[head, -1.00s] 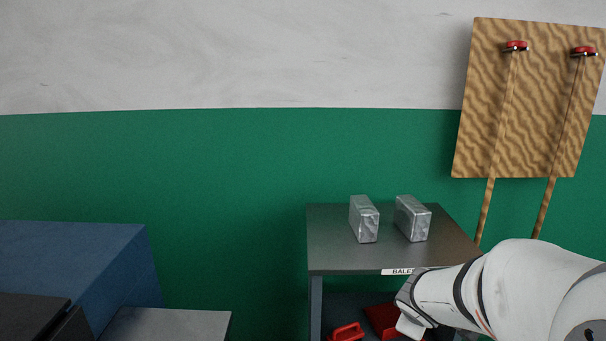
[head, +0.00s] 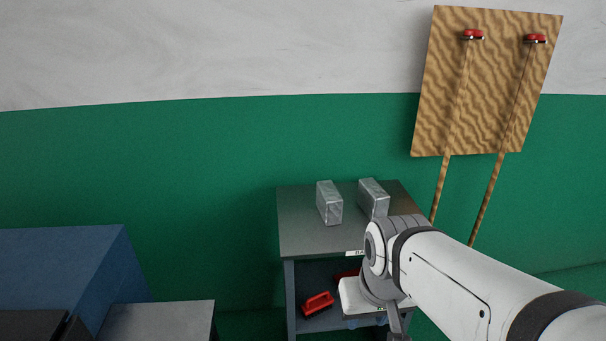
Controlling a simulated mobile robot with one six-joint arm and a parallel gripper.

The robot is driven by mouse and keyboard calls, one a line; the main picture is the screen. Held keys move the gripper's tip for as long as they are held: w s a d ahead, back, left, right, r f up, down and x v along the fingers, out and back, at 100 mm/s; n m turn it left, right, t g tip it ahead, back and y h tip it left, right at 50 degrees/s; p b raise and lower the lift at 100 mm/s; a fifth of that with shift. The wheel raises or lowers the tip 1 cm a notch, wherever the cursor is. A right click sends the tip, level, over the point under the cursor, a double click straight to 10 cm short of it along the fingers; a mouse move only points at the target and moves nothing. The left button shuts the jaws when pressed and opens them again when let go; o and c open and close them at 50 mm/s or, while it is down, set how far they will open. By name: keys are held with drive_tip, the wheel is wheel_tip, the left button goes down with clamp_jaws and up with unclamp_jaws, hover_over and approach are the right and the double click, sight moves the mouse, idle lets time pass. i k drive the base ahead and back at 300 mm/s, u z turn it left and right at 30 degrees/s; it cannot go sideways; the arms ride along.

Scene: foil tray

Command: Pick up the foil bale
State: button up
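Two silver foil bales stand upright on the top of a dark grey shelf unit (head: 300,235). The left bale (head: 329,203) is fully in sight. The right bale (head: 373,198) stands close beside it with a gap between, and its lower right is close to my arm in the picture. A white label (head: 354,253) on the shelf's front edge is partly covered by my arm. My arm reaches in from the lower right, with its wrist in front of the shelf. The fingers of my gripper are not clearly visible, so its opening is hidden.
A red object with a handle (head: 318,304) sits on the lower shelf. A blue box-like block (head: 65,265) and a grey surface (head: 165,318) are at lower left. A wooden board (head: 485,85) with two red-topped poles is on the wall at right.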

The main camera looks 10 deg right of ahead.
sight(328, 202)
drive_tip(key=k, duration=0.5)
drive_tip(key=z, duration=0.2)
drive_tip(key=i, duration=1.5)
drive_tip(key=u, duration=0.75)
